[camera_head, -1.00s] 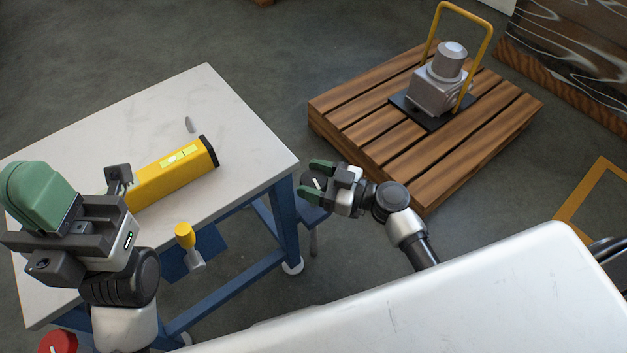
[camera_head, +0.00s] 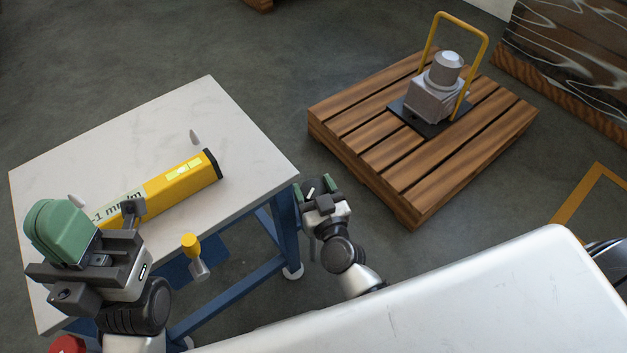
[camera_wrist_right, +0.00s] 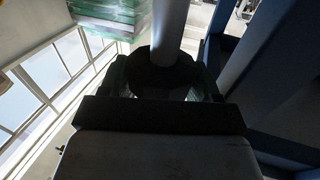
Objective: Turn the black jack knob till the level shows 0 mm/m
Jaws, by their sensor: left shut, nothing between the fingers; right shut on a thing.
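The yellow level (camera_head: 180,180) lies on the white table top (camera_head: 240,140). Its pale readout strip shows "1 mm/m", apparently with a minus sign, partly covered by my left gripper (camera_head: 62,233). That gripper is shut and empty above the table's left end. My right gripper (camera_head: 318,187) is just off the table's right corner, shut on the black jack knob (camera_wrist_right: 165,75). In the right wrist view the knob sits between the green fingers, with a grey rod rising from it. In the head view the fingers mostly hide it, and a white mark shows between them.
A red knob (camera_head: 67,345) is at the lower left. A yellow-topped tool (camera_head: 191,247) is at the table's front edge. Blue table legs (camera_head: 286,230) stand close to my right gripper. A wooden pallet (camera_head: 420,140) bears a grey machine (camera_head: 436,90) on the right.

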